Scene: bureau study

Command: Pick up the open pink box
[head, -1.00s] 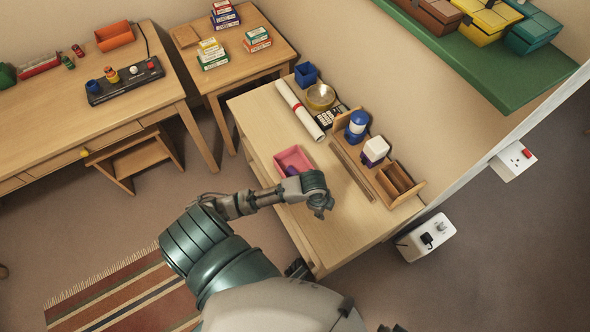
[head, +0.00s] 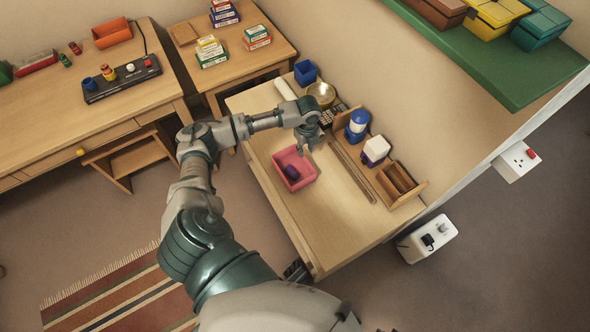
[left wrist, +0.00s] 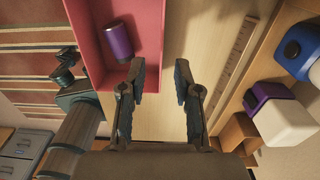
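The open pink box (head: 296,179) lies on the bureau top near its front edge, with a small purple cylinder (head: 291,172) inside. My left gripper (head: 312,146) is above the bureau at the box's far right corner. In the left wrist view the pink box (left wrist: 92,47) is at the upper left, the purple cylinder (left wrist: 119,40) in it. The right gripper is not in view.
A wooden organizer (head: 395,181) with a blue-and-white bottle (head: 357,122) and a white-and-purple bottle (head: 375,148) stands right of the box. A calculator, brass bowl (head: 321,93) and white roll (head: 286,88) lie behind. The bureau's front right is clear.

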